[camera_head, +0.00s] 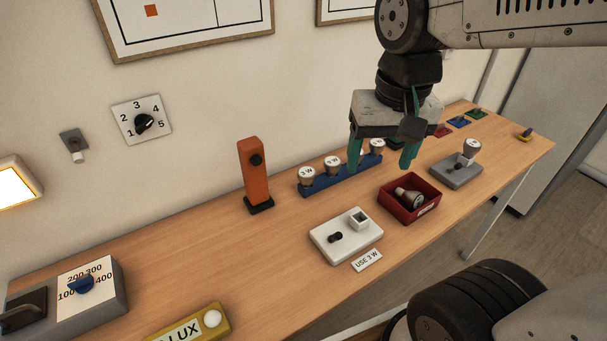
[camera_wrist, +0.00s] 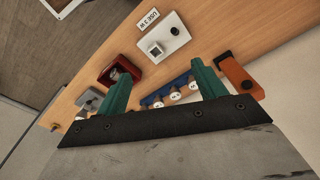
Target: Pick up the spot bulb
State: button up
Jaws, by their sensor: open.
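A rounded silver-grey bulb with a dark end (camera_head: 407,197) lies on its side in the red tray (camera_head: 430,184); no spot label is legible on it. A blue rack (camera_head: 330,183) holds white-topped bulbs with watt labels, such as the left one (camera_head: 306,174); part of the rack is hidden behind a finger. My gripper (camera_head: 380,163) is open and empty, fingers pointing down, above the table around the rack and the tray. In the wrist view the rack (camera_wrist: 150,101) and the tray (camera_wrist: 112,75) show beyond the green fingers (camera_wrist: 161,68).
A white socket board (camera_head: 346,247) with a black knob stands in front of the rack, by a "USE 3 W" card (camera_head: 367,260). An orange post (camera_head: 254,176) stands left of the rack. A grey stand with a bulb (camera_head: 456,172) is right of the tray.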

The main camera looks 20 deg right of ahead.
jog(key=w+f+m, duration=0.4)
jog(key=w+m, duration=0.1)
jog(key=w, duration=0.6)
jog(key=m+g, duration=0.1)
jog(key=m, duration=0.7)
send_over(307, 172)
notch_tip(307, 172, down, 13)
notch_tip(307, 172, down, 7)
jog(key=shift+f, duration=0.45)
jog(key=shift+c, duration=0.3)
jog(key=c, duration=1)
